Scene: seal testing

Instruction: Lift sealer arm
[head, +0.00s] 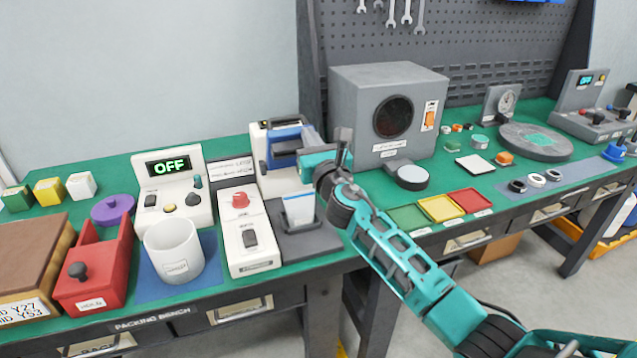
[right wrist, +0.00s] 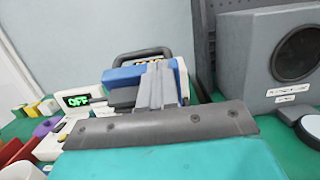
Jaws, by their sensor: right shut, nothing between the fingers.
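The sealer (head: 262,172) is a white block near the bench's back edge, left of the grey speaker-like box. Its blue sealer arm (head: 288,134) lies across the top; in the right wrist view the blue part (right wrist: 120,75) has a black loop handle (right wrist: 142,54) above it. My right gripper (head: 313,140) is at the sealer's right side. In the right wrist view its grey fingers (right wrist: 155,85) are together and empty, overlapping the blue part. Whether they touch it I cannot tell. The fingers hide part of the sealer arm. My left gripper is out of view.
A pouch (head: 299,208) stands in a dark holder in front of the sealer. A control box reading OFF (head: 172,185), a white cup (head: 174,250) and a red bin (head: 97,270) stand left. The grey box (head: 388,110) stands close on the right.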

